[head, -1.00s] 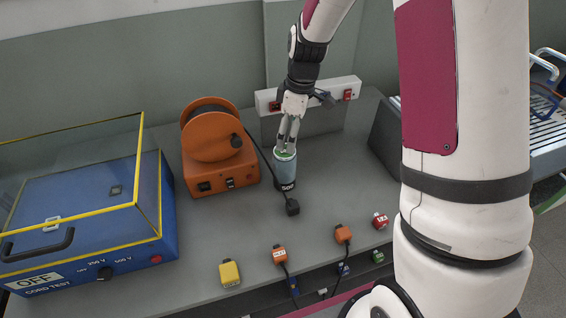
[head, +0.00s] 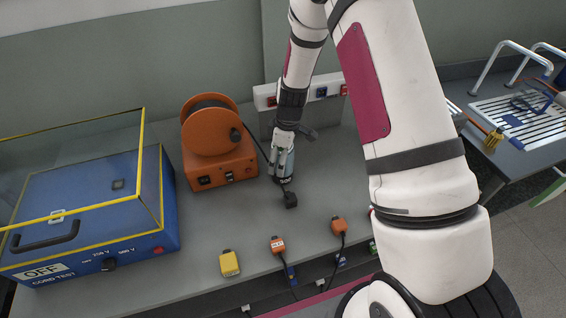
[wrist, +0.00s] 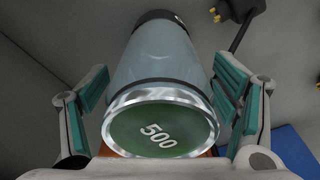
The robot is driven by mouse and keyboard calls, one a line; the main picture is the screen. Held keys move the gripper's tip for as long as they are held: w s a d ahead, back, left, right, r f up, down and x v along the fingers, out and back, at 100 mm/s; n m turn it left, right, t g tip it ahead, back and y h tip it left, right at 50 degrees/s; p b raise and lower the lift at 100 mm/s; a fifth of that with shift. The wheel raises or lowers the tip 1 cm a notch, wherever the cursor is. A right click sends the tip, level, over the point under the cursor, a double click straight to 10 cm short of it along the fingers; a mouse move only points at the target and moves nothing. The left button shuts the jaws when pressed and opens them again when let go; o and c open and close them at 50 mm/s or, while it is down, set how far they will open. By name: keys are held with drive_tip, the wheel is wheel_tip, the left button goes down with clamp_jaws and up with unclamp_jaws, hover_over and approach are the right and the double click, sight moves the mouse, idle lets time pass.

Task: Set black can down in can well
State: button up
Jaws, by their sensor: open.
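No can that is black all over is in view. A grey-blue can (head: 285,180) with a dark band at its foot stands upright on the grey bench. In the wrist view the can (wrist: 160,60) shows a green lid marked 500 with a shiny rim. My gripper (head: 282,166) is open and reaches down over the can. Its green-padded fingers (wrist: 157,118) stand on both sides of the lid, with a visible gap on each side. I cannot make out a can well in either view.
An orange cord reel (head: 208,130) stands close left of the can. A black plug (head: 291,200) lies just in front of it. A blue cord-test box (head: 90,215) fills the bench's left. A socket strip (head: 265,97) is behind. Yellow and orange connectors lie along the front edge.

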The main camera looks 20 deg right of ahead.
drive_tip(key=shift+f, duration=0.15)
clamp_jaws()
idle(0.4)
